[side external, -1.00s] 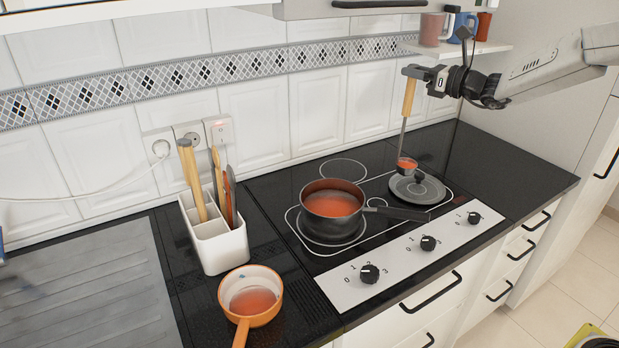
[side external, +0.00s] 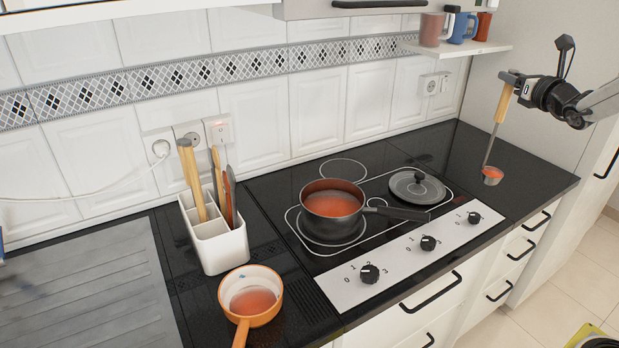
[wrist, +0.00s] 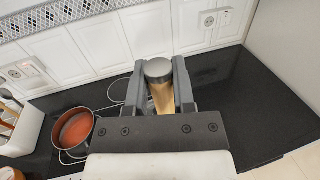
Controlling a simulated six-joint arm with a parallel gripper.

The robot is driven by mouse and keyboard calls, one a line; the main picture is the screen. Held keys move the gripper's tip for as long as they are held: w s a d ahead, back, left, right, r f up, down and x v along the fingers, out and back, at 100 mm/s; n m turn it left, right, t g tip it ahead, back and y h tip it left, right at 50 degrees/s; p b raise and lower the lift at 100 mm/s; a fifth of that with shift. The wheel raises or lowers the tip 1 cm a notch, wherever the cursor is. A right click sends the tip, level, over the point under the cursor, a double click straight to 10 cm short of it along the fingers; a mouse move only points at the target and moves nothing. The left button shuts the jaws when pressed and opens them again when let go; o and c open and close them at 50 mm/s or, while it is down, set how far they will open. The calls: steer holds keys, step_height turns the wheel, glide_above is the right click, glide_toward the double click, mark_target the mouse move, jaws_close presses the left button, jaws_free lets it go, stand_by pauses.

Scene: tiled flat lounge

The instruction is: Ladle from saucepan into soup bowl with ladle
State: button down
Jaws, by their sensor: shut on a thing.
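My gripper (side external: 519,83) is shut on the top of the ladle's wooden handle (side external: 503,104), at the right above the counter. The handle's end also shows between my fingers (wrist: 159,85) in the wrist view. The ladle hangs slightly tilted, and its cup (side external: 492,176) holds red soup. The dark saucepan (side external: 333,229) stands on the hob with red soup in it; it also shows at the left of the wrist view (wrist: 90,137). An orange bowl with a stick handle (side external: 264,317) stands front left on the counter, with red soup in it.
A grey lid (side external: 417,190) lies on the hob right of the saucepan. A white utensil holder (side external: 226,250) stands behind the orange bowl. A shelf with mugs (side external: 460,48) hangs at the back right. The right end of the black counter (side external: 525,195) is bare.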

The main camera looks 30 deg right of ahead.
steer(key=shift+s+d+m+h, duration=0.8)
steer(key=shift+s+d+h, duration=0.45)
steer(key=shift+s, duration=0.75)
steer(key=w+a+r+n+y, duration=0.2)
steer(key=w+a+n+y, duration=0.6)
steer(key=w+a+y, duration=0.75)
steer(key=w+a+f+n+g+y, duration=0.1)
steer(key=w+a+n+g+y, duration=0.2)
steer(key=a, duration=0.9)
steer(key=w+a+f+n+g+y, duration=0.2)
steer(key=w+a+n+g+y, duration=0.1)
steer(key=a, duration=0.9)
steer(key=shift+n+g, duration=0.6)
steer(key=shift+n, duration=0.1)
steer(key=shift+w+d+m, duration=0.3)
steer(key=shift+w+d, duration=0.1)
steer(key=shift+w, duration=0.05)
steer(key=shift+w+d, duration=0.2)
steer(key=shift+w, duration=0.05)
steer(key=shift+w+d+r+m, duration=0.1)
steer(key=shift+w+d+m, duration=0.4)
steer(key=shift+w, duration=0.05)
steer(key=shift+w+d+m, duration=0.6)
steer(key=shift+w+d, duration=0.25)
steer(key=shift+w, duration=0.05)
